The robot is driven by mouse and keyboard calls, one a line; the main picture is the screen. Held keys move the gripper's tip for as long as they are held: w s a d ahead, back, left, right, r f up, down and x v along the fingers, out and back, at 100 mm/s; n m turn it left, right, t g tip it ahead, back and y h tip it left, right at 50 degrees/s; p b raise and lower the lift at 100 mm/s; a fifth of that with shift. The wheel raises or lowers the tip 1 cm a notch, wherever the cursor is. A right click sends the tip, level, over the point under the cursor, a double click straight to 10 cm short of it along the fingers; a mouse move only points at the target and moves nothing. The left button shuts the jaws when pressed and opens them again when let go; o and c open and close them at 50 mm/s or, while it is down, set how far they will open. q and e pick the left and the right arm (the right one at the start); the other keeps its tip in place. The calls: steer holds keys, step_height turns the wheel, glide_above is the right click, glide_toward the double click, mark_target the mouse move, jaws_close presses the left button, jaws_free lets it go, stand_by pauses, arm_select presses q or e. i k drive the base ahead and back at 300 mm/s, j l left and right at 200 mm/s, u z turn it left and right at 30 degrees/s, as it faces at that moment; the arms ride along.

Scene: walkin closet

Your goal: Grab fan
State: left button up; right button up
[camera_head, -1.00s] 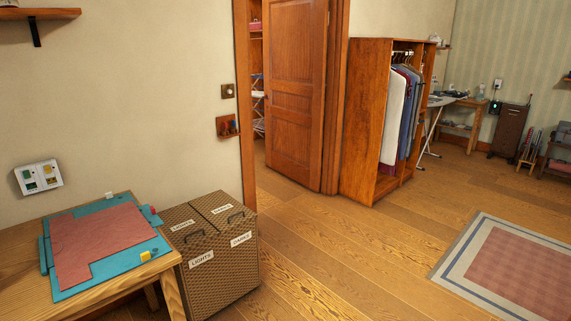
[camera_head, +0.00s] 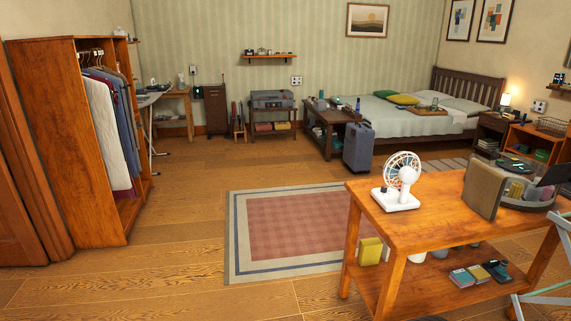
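A small white fan (camera_head: 401,181) stands upright on the left part of a wooden table (camera_head: 428,230) at the right of the head view. Its round grille faces left, and its base rests on the tabletop near the back left edge. Neither of my grippers is in view.
A brown box (camera_head: 483,187) and a round grey tray (camera_head: 528,196) holding items stand right of the fan. The table's lower shelf holds several small things. An open wardrobe (camera_head: 60,130) stands at left. The rug (camera_head: 290,230) and floor between are clear.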

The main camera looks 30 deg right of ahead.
mark_target(394, 201)
steer(key=i+l+z, duration=0.15)
steer(key=i+z, duration=0.25)
steer(key=i, duration=0.5)
steer(key=i+j+z, duration=0.2)
steer(key=i+z, duration=0.2)
steer(key=i, duration=0.5)
steer(key=i+z, duration=0.85)
steer(key=i+j+z, duration=0.15)
steer(key=z, duration=0.3)
steer(key=i, duration=0.15)
